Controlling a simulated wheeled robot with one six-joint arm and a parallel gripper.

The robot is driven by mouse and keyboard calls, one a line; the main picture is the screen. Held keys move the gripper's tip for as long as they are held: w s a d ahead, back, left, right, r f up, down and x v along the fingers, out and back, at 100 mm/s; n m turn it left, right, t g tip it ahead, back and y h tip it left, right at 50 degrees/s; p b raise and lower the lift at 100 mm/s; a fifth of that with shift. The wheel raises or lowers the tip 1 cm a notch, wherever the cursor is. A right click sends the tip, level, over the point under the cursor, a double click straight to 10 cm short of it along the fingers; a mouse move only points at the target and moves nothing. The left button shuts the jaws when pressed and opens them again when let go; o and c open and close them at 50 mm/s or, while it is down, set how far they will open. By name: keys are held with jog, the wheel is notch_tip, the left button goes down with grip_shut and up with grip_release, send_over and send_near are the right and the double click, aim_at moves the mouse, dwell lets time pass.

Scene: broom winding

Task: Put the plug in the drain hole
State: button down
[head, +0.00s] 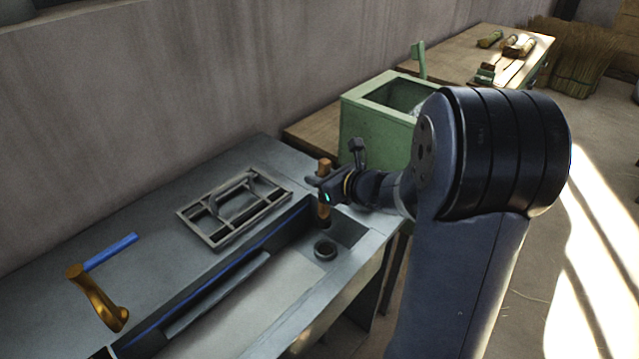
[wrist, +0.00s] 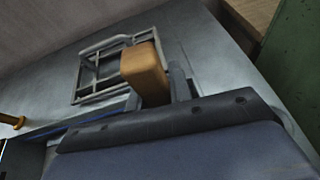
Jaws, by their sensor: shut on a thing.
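My gripper (head: 324,186) is shut on the plug (head: 324,207), a brown wooden peg that stands about upright in the jaws. In the wrist view the plug (wrist: 144,68) shows as an orange-brown block beside a grey finger, and its lower end is hidden. In the head view the plug is over the right end of the sunken trough. A dark round ring with an opening, which looks like the drain hole (head: 325,249), lies just in front of and below the plug. I cannot tell how high the plug's lower end is.
A metal grate (head: 235,207) lies on the grey bench (head: 150,205) behind the trough. A brass tap with a blue handle (head: 110,252) stands at the left. A green open box (head: 375,135) stands close behind my gripper.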

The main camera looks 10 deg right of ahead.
jog(key=n+y+b, duration=0.1)
jog(key=b, duration=0.4)
send_over(329, 215)
jog(key=w+a, duration=0.2)
jog(key=shift+g, duration=0.3)
jog(key=shift+d+f, duration=0.15)
jog(key=shift+f, duration=1)
jog(key=shift+d+f, duration=0.1)
jog(key=shift+f, duration=1.2)
notch_tip(329, 215, down, 6)
jog(key=b, duration=0.4)
jog(key=shift+r+b, duration=0.25)
jog(key=shift+b, duration=0.1)
jog(key=shift+f+b, duration=0.55)
jog(key=shift+b, duration=0.05)
jog(key=c, duration=1.6)
grip_release()
jog(key=shift+o, duration=0.2)
jog(key=shift+s, duration=0.1)
jog(key=p+v, duration=0.4)
jog(key=v, duration=0.7)
